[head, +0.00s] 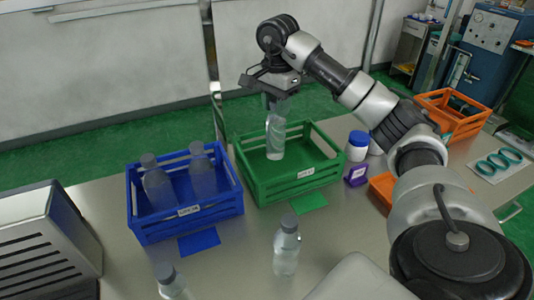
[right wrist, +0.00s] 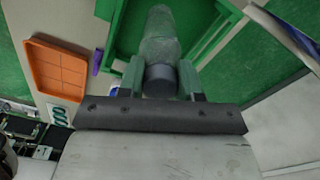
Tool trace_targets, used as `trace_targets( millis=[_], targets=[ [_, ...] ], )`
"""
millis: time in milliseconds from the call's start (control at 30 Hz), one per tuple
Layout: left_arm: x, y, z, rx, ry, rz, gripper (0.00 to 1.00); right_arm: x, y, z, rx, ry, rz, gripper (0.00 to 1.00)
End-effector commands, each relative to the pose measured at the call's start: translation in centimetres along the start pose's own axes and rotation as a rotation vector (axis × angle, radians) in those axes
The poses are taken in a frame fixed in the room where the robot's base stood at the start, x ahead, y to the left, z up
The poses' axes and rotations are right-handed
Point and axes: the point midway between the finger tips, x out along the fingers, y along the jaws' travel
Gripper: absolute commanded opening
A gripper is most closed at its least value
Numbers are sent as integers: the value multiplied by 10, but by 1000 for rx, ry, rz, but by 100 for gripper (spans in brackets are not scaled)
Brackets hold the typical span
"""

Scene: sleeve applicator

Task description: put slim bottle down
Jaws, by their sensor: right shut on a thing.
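My right gripper (head: 272,95) is shut on a slim clear bottle (head: 275,138), gripped at its dark cap end and hanging upright. In the head view the bottle overlaps the inside of the green crate (head: 322,176); whether its base touches the crate floor I cannot tell. The right wrist view shows the grey cap and the bottle (right wrist: 160,42) between the fingers of the right gripper (right wrist: 162,82), with the green crate (right wrist: 122,40) beyond. My left gripper is not in view.
A blue crate (head: 180,228) holding two bottles stands left of the green one. Two more bottles stand in front, one at the middle (head: 287,252) and one at the lower edge (head: 172,284).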

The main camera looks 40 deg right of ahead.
Motion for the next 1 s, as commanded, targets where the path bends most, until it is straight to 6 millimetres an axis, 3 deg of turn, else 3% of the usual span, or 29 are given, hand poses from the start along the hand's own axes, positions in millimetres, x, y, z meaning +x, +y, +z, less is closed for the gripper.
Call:
trace_targets(
  millis=[300,700,1000],
  targets=[
    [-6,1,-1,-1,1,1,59,52,0,-2,6,2,6,0],
    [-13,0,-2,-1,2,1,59,94,0,-1,5,1,4,0],
    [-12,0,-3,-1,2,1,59,99,0,-1,5,1,2,0]
  ],
)
